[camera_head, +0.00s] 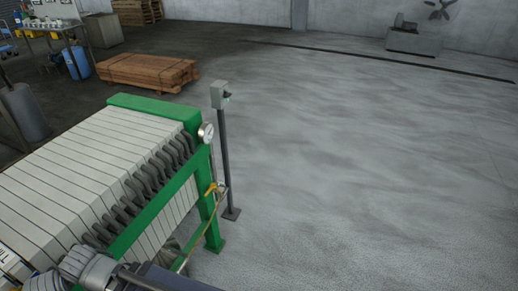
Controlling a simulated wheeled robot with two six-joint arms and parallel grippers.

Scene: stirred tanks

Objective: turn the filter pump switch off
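A small grey switch box (219,95) sits on top of a thin dark post (225,160) with a flat foot on the floor. I cannot tell from the picture whether this is the filter pump switch.
A round gauge (206,132) and a yellow-handled valve (211,188) are on the press's end. Stacked timber (148,72) lies behind the press. A grey tank (24,112) and a blue cylinder (76,62) stand left. The floor (370,170) to the right is clear.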

